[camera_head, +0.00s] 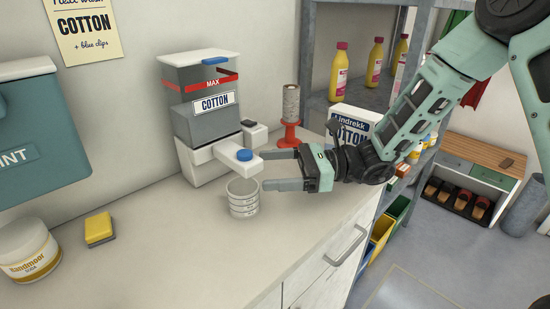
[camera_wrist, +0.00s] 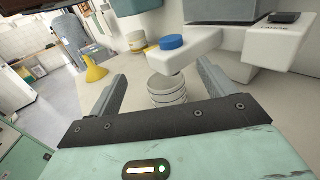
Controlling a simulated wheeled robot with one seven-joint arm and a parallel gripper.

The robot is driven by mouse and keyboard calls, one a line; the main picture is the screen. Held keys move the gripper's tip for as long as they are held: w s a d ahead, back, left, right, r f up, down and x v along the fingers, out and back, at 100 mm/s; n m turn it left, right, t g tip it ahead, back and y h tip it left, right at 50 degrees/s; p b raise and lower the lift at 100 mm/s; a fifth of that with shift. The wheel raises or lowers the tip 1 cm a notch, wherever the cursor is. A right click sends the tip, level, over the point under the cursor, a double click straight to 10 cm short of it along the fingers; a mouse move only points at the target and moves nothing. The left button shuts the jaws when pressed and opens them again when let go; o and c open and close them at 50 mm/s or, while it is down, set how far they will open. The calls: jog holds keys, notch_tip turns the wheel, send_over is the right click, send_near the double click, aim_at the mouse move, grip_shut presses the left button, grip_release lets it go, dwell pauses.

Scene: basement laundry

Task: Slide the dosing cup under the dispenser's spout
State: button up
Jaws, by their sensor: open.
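The dosing cup (camera_head: 243,198) is a clear, ringed cup standing upright on the counter. In the head view it stands just in front of and slightly below the dispenser's spout arm (camera_head: 237,160), which has a blue button on top. The dispenser (camera_head: 205,120) is grey and white with a COTTON label. My gripper (camera_head: 264,172) is open, low over the counter, its fingers pointing left toward the cup. In the wrist view the cup (camera_wrist: 166,91) shows between the two fingers, nearer their tips, with no clear contact. The spout's underside is hidden.
A red stand with a grey roll (camera_head: 290,115) and a COTTON box (camera_head: 352,125) stand behind my gripper. A yellow sponge (camera_head: 99,229) and a Handmoor tub (camera_head: 28,250) are at the left. The counter front is clear up to its edge.

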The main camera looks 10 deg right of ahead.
send_near(240, 191)
jog(key=s+a+r, duration=0.2)
jog(key=shift+s+a, duration=0.35)
jog(key=a, duration=0.7)
jog(key=shift+w+a+r, duration=0.15)
jog(key=shift+w+a, duration=0.1)
jog(key=c, duration=1.1)
